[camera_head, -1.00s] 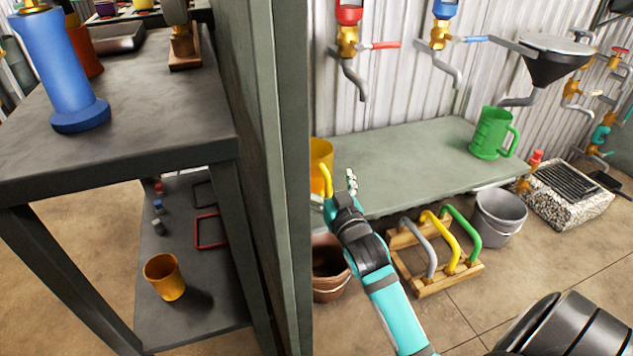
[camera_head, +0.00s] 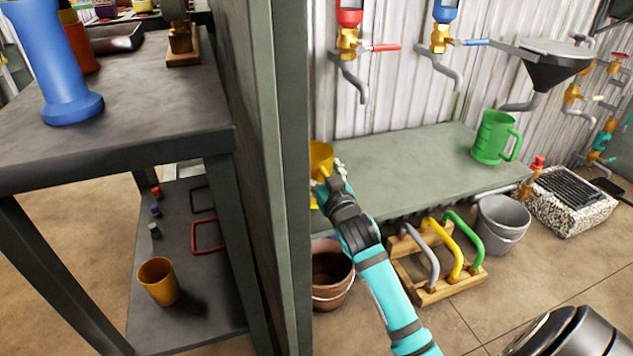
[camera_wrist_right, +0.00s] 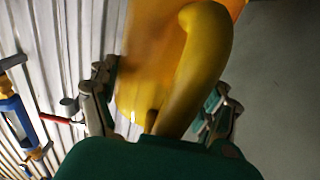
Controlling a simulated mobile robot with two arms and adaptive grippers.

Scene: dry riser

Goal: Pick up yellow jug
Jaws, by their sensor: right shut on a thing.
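The yellow jug (camera_head: 320,160) stands at the left end of the grey-green bench, partly hidden by the post and by my right gripper. My right gripper (camera_head: 333,172) is at the jug's handle side. In the right wrist view the jug's handle (camera_wrist_right: 200,70) runs between the two fingers of the right gripper (camera_wrist_right: 158,112), and the gripper is shut on it. The jug's base and far side are hidden. My left gripper is not in view.
A green jug (camera_head: 493,138) stands at the bench's (camera_head: 420,165) right part. Taps with red and blue levers hang above. A wooden rack (camera_head: 432,290) with colored handles and buckets stand below. A post (camera_head: 270,130) rises close on the left.

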